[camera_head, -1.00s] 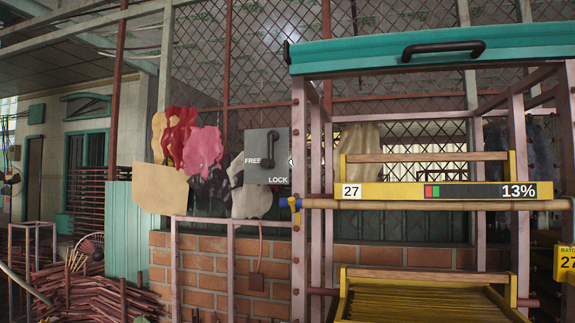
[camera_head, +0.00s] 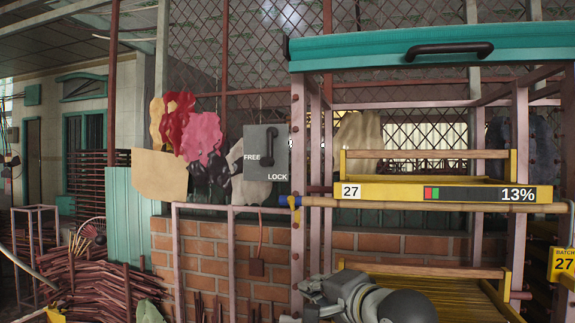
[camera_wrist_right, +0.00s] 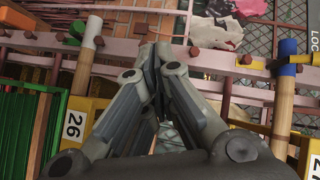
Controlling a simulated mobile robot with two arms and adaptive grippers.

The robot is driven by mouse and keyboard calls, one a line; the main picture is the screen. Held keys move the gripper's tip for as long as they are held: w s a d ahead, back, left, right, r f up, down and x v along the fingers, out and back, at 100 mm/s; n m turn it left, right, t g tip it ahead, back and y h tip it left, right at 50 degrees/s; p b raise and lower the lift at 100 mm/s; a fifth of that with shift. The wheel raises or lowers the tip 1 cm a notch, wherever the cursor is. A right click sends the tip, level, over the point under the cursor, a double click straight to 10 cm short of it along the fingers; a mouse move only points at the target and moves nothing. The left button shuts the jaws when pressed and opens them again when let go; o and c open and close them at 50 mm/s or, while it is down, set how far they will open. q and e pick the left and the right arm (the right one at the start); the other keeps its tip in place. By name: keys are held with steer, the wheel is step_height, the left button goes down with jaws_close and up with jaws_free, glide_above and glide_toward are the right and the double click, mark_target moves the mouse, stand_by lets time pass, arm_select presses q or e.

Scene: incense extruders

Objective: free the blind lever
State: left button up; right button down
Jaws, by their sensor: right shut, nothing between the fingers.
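The blind lever is a dark handle (camera_head: 268,146) on a grey panel (camera_head: 252,180) left of the teal-topped rack. It hangs roughly upright, its lower end beside the word FREE and above LOCK; I cannot tell its exact setting. My right gripper (camera_head: 309,290) is at the bottom of the head view, below and right of the panel, well apart from it. In the right wrist view the right gripper (camera_wrist_right: 159,55) has its fingers together and empty; part of the lettered panel (camera_wrist_right: 314,62) shows at the right edge. My left gripper is not in view.
The pink-framed rack (camera_head: 299,120) with a teal top (camera_head: 370,58) and yellow tray 27 (camera_head: 390,192) stands at right. A bamboo pole (camera_head: 400,203) crosses its front. A pink rail (camera_head: 230,209) and brick wall (camera_head: 215,250) lie below the panel. Coloured cloths (camera_head: 200,135) hang left.

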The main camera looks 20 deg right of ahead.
steer(key=s+r+m+t, duration=0.2)
steer(key=r, duration=0.8)
steer(key=s+d+r+m+t+y, duration=0.1)
steer(key=s+r+m, duration=0.1)
steer(key=r, duration=0.8)
steer(key=shift+s+d+r+t, duration=0.3)
steer(key=shift+s+t, duration=0.1)
steer(key=shift+s, duration=0.4)
steer(key=shift+w, duration=0.1)
